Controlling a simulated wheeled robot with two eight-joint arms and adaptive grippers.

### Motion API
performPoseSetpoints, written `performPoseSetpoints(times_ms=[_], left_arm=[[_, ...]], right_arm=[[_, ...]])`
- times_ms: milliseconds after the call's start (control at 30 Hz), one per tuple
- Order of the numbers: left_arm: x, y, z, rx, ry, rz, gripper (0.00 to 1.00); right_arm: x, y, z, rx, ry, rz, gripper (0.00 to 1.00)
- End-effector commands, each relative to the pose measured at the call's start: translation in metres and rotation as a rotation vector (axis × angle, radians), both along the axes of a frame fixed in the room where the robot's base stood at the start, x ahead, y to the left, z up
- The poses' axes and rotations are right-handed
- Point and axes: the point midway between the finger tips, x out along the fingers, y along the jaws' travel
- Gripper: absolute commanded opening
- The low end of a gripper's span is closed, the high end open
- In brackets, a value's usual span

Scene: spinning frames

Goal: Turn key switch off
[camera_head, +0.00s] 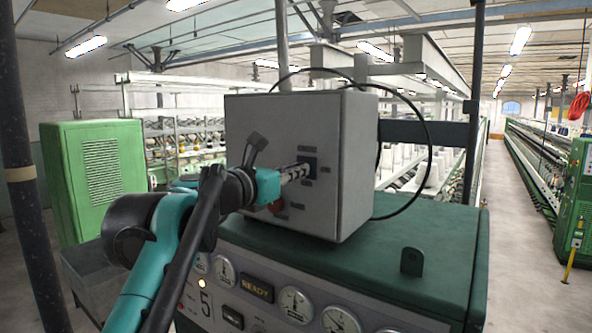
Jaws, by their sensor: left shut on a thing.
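A grey control box (352,165) stands on top of a green machine cabinet. The key switch is on its front face, at a dark blue plate (310,163). My left gripper (303,172) reaches this plate from the left, with its fingertips at the switch. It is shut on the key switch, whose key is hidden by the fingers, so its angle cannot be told. A red knob (276,205) sits lower on the same face, partly behind my arm. My right gripper is not in view.
A black cable loops around the box's right side. A green vented cabinet (100,175) stands left. A dark post (30,200) is at far left. The right aisle is free.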

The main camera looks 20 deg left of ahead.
Motion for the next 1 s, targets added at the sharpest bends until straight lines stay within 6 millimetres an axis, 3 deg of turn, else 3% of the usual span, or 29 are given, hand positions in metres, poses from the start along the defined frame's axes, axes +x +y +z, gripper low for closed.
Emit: performPoseSetpoints(times_ms=[633,700,733,1000], left_arm=[[-0.0001,-0.0005,-0.0017,-0.044,0.018,-0.002,0.00],[-0.0001,-0.0005,-0.0016,-0.044,0.018,-0.002,0.23],[-0.0001,-0.0006,-0.0015,-0.044,0.018,-0.002,0.28],[-0.0002,0.0000,-0.0007,-0.045,0.017,0.000,0.28]], right_arm=[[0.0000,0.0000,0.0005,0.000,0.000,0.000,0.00],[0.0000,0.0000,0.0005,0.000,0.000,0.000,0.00],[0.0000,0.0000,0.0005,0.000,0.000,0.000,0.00],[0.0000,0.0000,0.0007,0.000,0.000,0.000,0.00]])
